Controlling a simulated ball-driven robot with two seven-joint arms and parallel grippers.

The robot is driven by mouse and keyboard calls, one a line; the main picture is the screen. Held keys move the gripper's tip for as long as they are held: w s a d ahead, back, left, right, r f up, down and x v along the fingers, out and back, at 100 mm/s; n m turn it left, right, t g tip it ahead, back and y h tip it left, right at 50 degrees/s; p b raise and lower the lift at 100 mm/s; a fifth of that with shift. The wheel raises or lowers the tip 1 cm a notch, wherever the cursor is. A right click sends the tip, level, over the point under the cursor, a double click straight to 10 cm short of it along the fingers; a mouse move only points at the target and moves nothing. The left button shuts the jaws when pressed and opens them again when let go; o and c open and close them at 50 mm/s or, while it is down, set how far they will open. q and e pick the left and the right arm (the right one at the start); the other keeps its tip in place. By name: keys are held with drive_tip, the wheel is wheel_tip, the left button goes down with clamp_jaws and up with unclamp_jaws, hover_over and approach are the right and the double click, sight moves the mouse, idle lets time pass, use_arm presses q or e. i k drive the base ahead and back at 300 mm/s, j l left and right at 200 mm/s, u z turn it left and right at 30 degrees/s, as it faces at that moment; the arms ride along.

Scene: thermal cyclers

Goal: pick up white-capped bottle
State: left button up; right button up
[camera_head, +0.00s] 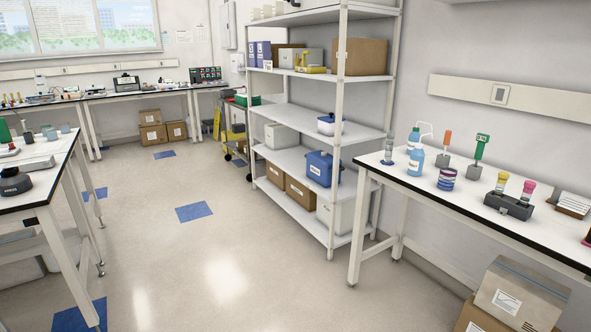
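On the right-hand bench (405,185) stands a light-blue bottle (415,163) with a pale label, upright near the left end. Its top looks white, but the detail is small. A second blue bottle (413,139) with a white curved spout stands just behind it and is partly overlapped. Neither of my grippers is in view, so what they hold cannot be seen.
Near the bottles are a grey-topped container (389,151), a dark-blue and white jar (446,178), a green-topped device (479,152) and a black rack (510,205). A metal shelf (338,133) stands left of the bench. The central floor (150,250) is clear.

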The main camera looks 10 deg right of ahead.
sight(417, 154)
drive_tip(key=i, duration=0.9)
drive_tip(key=i+z, duration=0.1)
drive_tip(key=i, duration=0.8)
